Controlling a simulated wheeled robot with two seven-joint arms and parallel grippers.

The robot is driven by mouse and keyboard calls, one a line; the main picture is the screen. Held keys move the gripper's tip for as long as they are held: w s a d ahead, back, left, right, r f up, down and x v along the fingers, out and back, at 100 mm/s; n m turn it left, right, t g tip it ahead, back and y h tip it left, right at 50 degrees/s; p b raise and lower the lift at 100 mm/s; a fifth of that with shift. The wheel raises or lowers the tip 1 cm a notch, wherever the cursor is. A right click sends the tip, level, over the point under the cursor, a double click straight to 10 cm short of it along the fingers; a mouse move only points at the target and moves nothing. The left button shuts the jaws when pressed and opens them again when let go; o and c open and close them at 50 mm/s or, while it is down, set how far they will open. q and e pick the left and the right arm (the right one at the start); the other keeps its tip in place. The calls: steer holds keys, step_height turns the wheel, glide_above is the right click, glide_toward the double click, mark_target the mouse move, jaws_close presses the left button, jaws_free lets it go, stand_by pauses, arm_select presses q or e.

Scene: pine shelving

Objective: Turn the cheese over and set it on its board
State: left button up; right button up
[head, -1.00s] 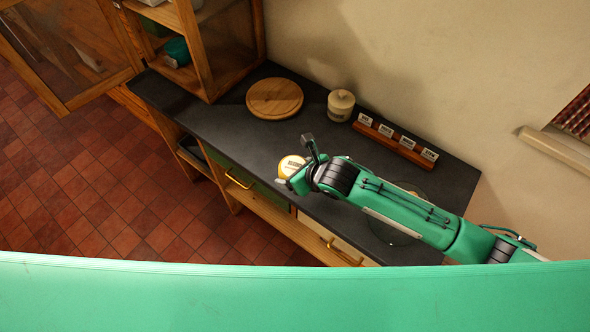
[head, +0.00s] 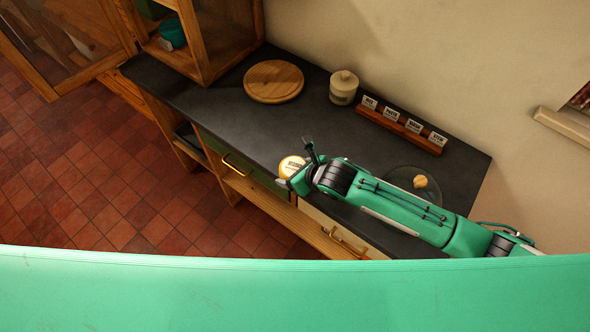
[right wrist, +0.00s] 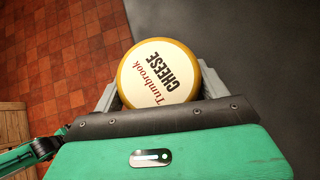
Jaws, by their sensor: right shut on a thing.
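The cheese (right wrist: 160,72) is a round yellow wheel with a cream label reading "Tumbrook CHEESE". My right gripper (right wrist: 158,92) is shut on it, with one grey finger at each side. In the head view the cheese (head: 291,166) is at the front edge of the dark worktop, and its label shows. I cannot tell whether it touches the worktop. A round wooden board (head: 273,81) lies bare at the back of the worktop, apart from the gripper. My left gripper is not in view.
A cream lidded jar (head: 343,87) and a wooden rack (head: 401,128) of several labelled blocks stand along the wall. A glass plate (head: 402,182) with a small yellow piece (head: 420,182) is partly behind my right arm. The worktop (head: 235,125) before the board is clear.

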steer(key=shift+f, duration=0.15)
stand_by(0.4)
steer(key=o, duration=0.9)
steer(key=shift+c, duration=0.2)
steer(key=b+v, duration=0.3)
steer(key=v, duration=1)
steer(key=shift+s+d+r, duration=0.2)
